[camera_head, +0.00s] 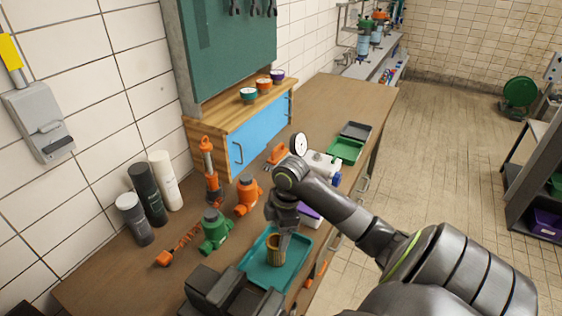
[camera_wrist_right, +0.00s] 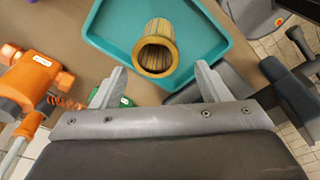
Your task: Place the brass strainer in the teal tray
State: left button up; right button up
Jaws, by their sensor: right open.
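The brass strainer (camera_head: 275,250) is a ribbed, open-topped cylinder. It appears to stand upright inside the teal tray (camera_head: 298,262). In the right wrist view the strainer (camera_wrist_right: 158,50) shows its round open rim, with the flat floor of the tray (camera_wrist_right: 112,32) around it. My right gripper (camera_head: 284,232) is just above and beside the strainer. Its two fingers (camera_wrist_right: 160,72) are spread apart with a visible gap to the strainer on both sides.
A green valve (camera_head: 215,230) and an orange valve (camera_head: 247,195) stand left of the tray. Dark and white cylinders (camera_head: 165,180) stand by the wall. A green tray (camera_head: 346,150) lies farther back.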

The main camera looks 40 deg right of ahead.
jog(key=r, duration=0.5)
jog(key=shift+s+d+b, duration=0.15)
jog(key=shift+d+b, duration=0.15)
